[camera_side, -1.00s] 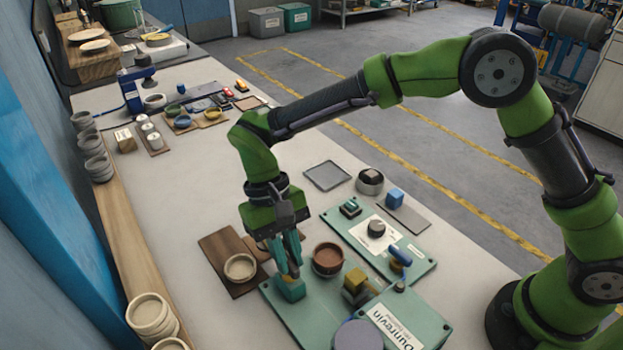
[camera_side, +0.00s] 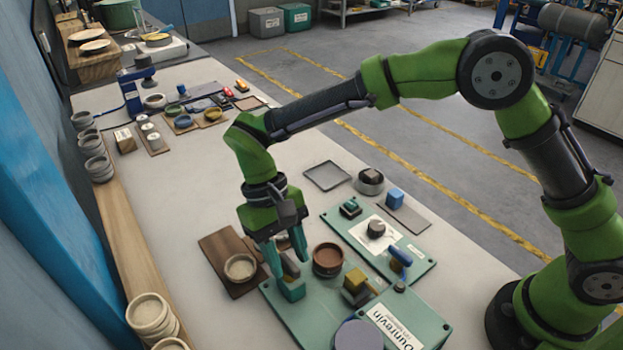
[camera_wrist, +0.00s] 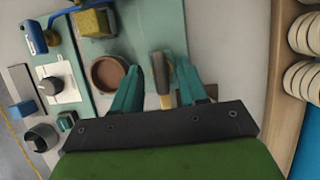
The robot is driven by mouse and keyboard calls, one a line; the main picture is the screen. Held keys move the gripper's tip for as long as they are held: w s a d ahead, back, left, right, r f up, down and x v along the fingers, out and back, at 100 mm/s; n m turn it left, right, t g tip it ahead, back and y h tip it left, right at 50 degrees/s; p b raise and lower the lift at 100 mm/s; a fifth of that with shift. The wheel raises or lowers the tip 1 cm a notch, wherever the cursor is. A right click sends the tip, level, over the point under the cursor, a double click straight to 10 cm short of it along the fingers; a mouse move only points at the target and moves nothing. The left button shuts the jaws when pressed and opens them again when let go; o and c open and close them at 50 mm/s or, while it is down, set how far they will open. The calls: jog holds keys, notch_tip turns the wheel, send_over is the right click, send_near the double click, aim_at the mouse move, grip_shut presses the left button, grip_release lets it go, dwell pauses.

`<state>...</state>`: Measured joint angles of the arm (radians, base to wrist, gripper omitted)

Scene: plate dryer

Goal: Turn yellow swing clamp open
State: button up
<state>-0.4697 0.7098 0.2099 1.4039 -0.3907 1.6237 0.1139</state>
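A yellow block with a short yellow arm (camera_side: 355,281) stands on the green base plate (camera_side: 318,318), right of the brown round bowl (camera_side: 327,259). The yellow block also shows at the top of the wrist view (camera_wrist: 93,22). My gripper (camera_side: 285,258) is low over the plate's left corner, fingers pointing down and spread apart. In the wrist view my gripper (camera_wrist: 158,92) has a narrow upright piece (camera_wrist: 162,80), grey-brown with an ochre end, between its fingers, with a gap on each side. I cannot tell whether this piece is part of the yellow swing clamp.
The bowl stands close beside one finger. A second green panel with a round knob (camera_side: 376,228) and a blue handle (camera_side: 400,256) lies behind to the right. A small dish (camera_side: 240,267) on a brown board is at the left. Stacked bowls (camera_side: 150,316) line the wooden shelf.

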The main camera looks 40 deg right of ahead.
jog(key=v, duration=1.6)
jog(key=shift+w+r, duration=0.25)
jog(key=shift+r, duration=0.1)
